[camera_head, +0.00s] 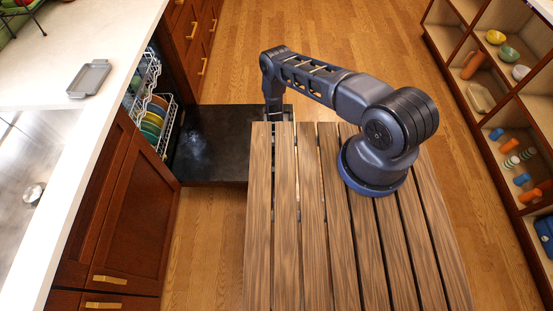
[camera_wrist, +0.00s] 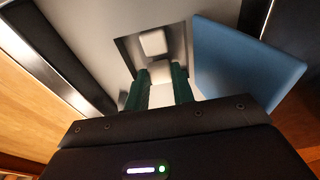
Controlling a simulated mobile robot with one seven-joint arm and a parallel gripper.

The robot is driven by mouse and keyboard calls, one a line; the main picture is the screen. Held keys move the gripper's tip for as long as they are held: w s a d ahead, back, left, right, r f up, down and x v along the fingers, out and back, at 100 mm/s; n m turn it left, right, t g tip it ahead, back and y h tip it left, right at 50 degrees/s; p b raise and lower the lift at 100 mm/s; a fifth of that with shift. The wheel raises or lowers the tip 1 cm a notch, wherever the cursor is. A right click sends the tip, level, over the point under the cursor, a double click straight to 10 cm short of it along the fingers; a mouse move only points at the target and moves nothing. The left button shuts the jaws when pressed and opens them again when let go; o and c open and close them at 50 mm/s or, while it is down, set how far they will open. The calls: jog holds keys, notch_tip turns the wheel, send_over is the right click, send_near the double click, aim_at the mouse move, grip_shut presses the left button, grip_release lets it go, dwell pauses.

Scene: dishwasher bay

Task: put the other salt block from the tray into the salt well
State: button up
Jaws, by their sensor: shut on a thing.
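My gripper (camera_wrist: 161,76) shows in the wrist view with its two dark green fingers close together. It is shut on a pale salt block (camera_wrist: 160,92), mostly hidden between the fingers. Just beyond the fingertips is the square salt well (camera_wrist: 128,45), a recess in a light grey surface. Another whitish block (camera_wrist: 152,42) sits inside the well, at its far side. The held block is at the near side of the well; I cannot tell whether it touches the bottom. In the head view the grey tray (camera_head: 89,78) lies on the counter and looks empty. My gripper is hidden there.
A blue flap (camera_wrist: 245,60) stands close to the right of the well. The black dishwasher door (camera_head: 210,145) is folded down, beside the rack of dishes (camera_head: 150,120). A slatted wooden table (camera_head: 330,240) lies under my arm. Open shelves (camera_head: 500,110) stand at right.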

jog(key=shift+f, duration=0.5)
dwell(0.8)
jog(key=o, duration=1)
jog(key=shift+o, duration=0.2)
jog(key=shift+r, duration=0.1)
jog(key=shift+r, duration=3.45)
